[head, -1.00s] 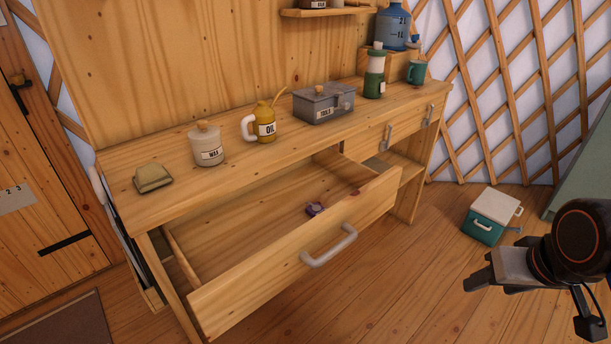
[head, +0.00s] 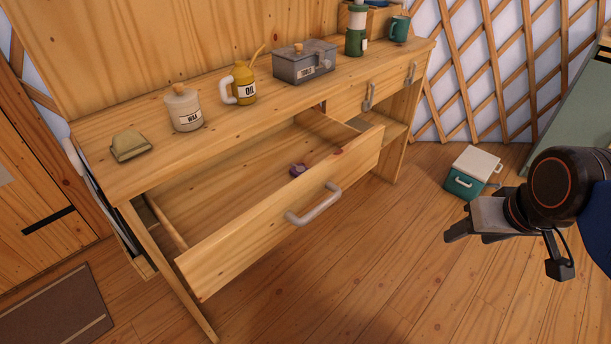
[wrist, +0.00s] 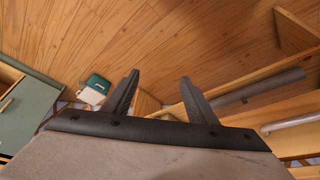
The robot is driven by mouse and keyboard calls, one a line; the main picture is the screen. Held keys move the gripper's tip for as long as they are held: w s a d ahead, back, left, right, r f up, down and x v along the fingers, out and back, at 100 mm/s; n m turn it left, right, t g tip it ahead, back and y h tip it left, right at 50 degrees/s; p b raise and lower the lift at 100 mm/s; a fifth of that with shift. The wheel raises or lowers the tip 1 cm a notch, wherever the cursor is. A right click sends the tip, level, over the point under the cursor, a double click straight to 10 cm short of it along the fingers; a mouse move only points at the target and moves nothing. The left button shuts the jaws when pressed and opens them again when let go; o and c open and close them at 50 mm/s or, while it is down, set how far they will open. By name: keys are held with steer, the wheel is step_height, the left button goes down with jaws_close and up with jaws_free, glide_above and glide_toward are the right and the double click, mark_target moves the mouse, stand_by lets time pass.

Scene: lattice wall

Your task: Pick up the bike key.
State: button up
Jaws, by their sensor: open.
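A small purple object (head: 298,170), perhaps the bike key, lies inside the open drawer (head: 285,222) near its front panel. It is too small to make out clearly, and I cannot see it in the wrist view. My gripper (head: 462,232) is at the right in the head view, in the air, well to the right of the drawer. In the wrist view its two fingers (wrist: 157,95) stand apart with nothing between them.
The bench top (head: 215,140) holds a sponge-like block (head: 130,146), a wax jar (head: 184,110), an oil can (head: 243,84) and a tools box (head: 304,62). A teal cooler (head: 472,172) stands on the floor. Floor in front of the drawer is clear.

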steer(key=w+a+r+n+g, duration=0.1)
steer(key=w+a+r+n, duration=0.1)
steer(key=w+a+r, duration=0.2)
steer(key=w+a+r+n+g, duration=0.1)
steer(key=w+a+r+n, duration=0.2)
steer(key=w+a+r, duration=0.2)
steer(key=w+a+r+n+g, duration=0.2)
steer(key=w+a+r, duration=0.3)
steer(key=w+a, duration=0.4)
steer(key=shift+w+a+r+n+y, duration=0.1)
steer(key=shift+a+r+n+y, duration=0.1)
steer(key=shift+a, duration=1.3)
steer(key=shift+w+a+r+n+y, duration=0.1)
steer(key=shift+a+n, duration=0.1)
steer(key=shift+a, duration=1.3)
steer(key=w+a+n, duration=0.2)
steer(key=a, duration=0.8)
glide_above(303, 171)
steer(key=shift+g, duration=0.4)
steer(key=f, duration=1.1)
steer(key=shift+d, duration=0.2)
steer(key=shift+a+f, duration=0.15)
steer(key=shift+f, duration=2.7)
